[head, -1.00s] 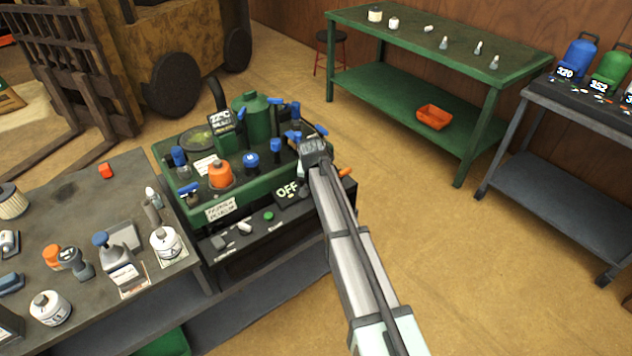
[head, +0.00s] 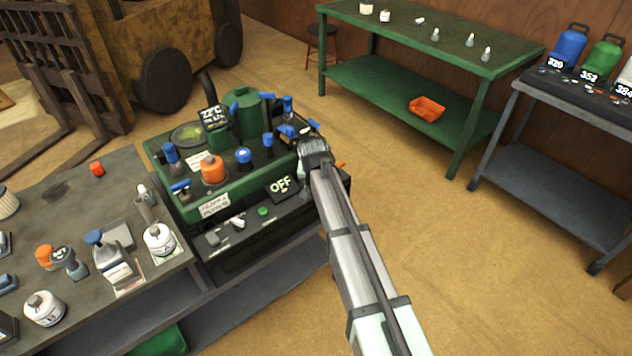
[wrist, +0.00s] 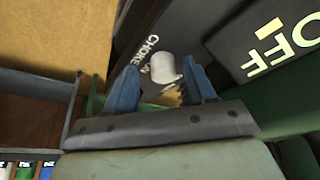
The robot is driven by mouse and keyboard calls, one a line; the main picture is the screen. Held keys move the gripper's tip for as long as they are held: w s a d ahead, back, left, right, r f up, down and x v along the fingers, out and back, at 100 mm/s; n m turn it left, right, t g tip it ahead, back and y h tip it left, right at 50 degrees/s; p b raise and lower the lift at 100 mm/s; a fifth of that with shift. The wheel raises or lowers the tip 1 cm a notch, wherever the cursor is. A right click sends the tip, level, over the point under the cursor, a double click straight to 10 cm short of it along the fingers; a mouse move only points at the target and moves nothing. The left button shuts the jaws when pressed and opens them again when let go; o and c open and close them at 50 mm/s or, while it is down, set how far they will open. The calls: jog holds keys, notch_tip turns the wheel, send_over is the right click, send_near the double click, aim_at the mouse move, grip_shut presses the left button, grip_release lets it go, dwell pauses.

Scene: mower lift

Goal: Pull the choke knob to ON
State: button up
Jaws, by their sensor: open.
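The choke knob (wrist: 163,68) is a pale, short cylinder on a dark panel lettered CHOKE in the wrist view. My gripper (wrist: 161,82) is open, its two blue fingers on either side of the knob in the picture. I cannot tell whether they touch it or how far the knob is pulled out. An OFF sign (wrist: 285,45) is to the right of the knob. In the head view, the OFF sign (head: 281,186) is on the front of the green machine (head: 160,165). My arm reaches the machine's right end and largely hides the knob area there.
The machine's top carries an orange cap (head: 213,170) and several blue-topped parts close to my gripper. A cluttered grey workbench (head: 80,215) is at left. A green table (head: 440,40) stands behind. The floor to the right of my arm is clear.

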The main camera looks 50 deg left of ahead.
jog(key=shift+r, duration=0.1)
jog(key=v, duration=1.3)
jog(key=shift+r, duration=0.3)
jog(key=shift+s+d, duration=0.15)
